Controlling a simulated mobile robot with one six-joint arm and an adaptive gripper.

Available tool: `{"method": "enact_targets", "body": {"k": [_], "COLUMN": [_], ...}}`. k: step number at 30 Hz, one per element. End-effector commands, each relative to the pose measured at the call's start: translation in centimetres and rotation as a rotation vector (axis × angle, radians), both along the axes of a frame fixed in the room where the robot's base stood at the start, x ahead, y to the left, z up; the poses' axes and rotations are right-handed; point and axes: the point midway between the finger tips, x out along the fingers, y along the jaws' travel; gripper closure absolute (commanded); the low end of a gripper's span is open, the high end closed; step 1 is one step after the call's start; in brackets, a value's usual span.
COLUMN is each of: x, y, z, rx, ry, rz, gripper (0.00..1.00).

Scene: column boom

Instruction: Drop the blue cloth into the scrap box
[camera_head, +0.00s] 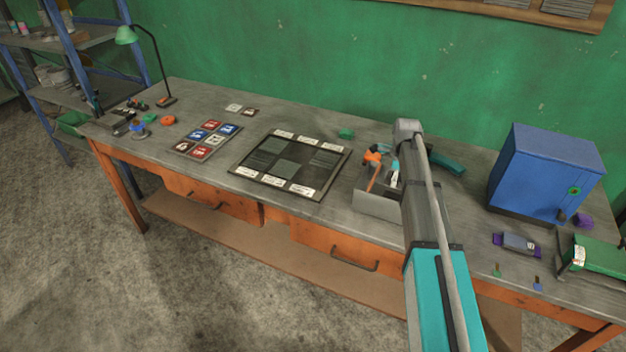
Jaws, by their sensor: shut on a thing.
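My arm reaches up over the right half of the workbench, and its upper end stands in front of the grey open box. My gripper does not show; my own arm hides that area. I cannot make out the blue cloth in this view. No box can be read as the scrap box. The grey open box (376,206) stands on the bench's front part, with an orange-handled tool (373,156) and other items in it, partly covered by my arm.
A blue cabinet (545,172) stands at right, with a purple-ended item (517,243) and a green case (597,257) nearby. A dark framed board (290,164) lies mid-bench, beside coloured cards (207,138). A green lamp (126,36) and small items stand at left.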

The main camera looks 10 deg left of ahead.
Motion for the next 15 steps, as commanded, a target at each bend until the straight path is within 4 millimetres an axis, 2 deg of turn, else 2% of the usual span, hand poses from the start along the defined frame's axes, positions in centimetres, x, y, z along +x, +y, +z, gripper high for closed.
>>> {"method": "enact_targets", "body": {"k": [5,6,11,15], "x": [0.0,0.0,0.0,0.0], "y": [-0.04,-0.04,-0.07,-0.09], "z": [0.03,0.03,0.03,0.02], "rx": [0.0,0.0,0.0,0.0], "ry": [0.0,0.0,0.0,0.0], "rz": [0.0,0.0,-0.001,-0.001], "gripper": [0.83,0.28,0.0,0.0]}}
